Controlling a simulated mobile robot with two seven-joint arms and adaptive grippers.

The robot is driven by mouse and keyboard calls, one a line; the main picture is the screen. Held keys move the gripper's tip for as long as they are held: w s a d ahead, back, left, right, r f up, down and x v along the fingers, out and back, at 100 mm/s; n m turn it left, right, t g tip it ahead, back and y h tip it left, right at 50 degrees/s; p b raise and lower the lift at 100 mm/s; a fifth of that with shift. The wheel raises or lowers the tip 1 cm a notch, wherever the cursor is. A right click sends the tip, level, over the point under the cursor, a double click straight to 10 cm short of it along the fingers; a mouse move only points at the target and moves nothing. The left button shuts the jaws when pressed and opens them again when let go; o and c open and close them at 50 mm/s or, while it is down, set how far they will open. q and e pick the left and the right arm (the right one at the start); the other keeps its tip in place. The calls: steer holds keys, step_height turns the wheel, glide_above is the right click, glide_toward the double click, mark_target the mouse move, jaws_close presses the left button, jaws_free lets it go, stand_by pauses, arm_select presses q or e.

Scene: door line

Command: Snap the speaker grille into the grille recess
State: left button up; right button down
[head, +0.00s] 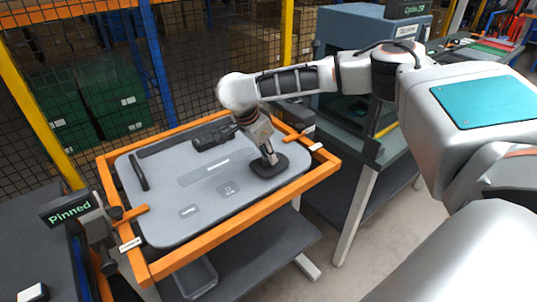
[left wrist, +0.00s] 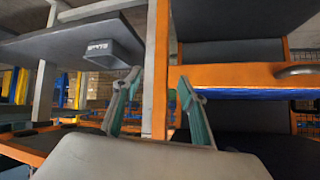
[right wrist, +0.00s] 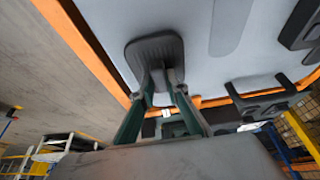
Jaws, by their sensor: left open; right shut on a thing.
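The door panel (head: 165,200) is a light grey slab lying in an orange frame. My right gripper (head: 268,152) reaches down to its right part, shut on a dark rounded-square piece, the speaker grille (head: 270,168). In the right wrist view the fingers (right wrist: 160,95) pinch a raised grip on the back of the grille (right wrist: 150,52). The grille lies against or just above the panel; I cannot tell whether it is seated. Any recess under it is hidden. My left gripper (left wrist: 155,110) is open and empty, its fingers wide apart, away from the panel.
Dark fittings, including a handle-like part (head: 214,136) and a strip (head: 138,172), sit on the panel. Clamps stand at the orange frame (head: 220,235). A grey workstation (head: 350,60) stands behind. In the left wrist view an orange post (left wrist: 160,70) is close.

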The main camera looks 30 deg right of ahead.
steer(key=shift+f, duration=0.55)
stand_by(0.4)
steer(key=c, duration=1.9)
jaws_free()
steer(key=v, duration=1.2)
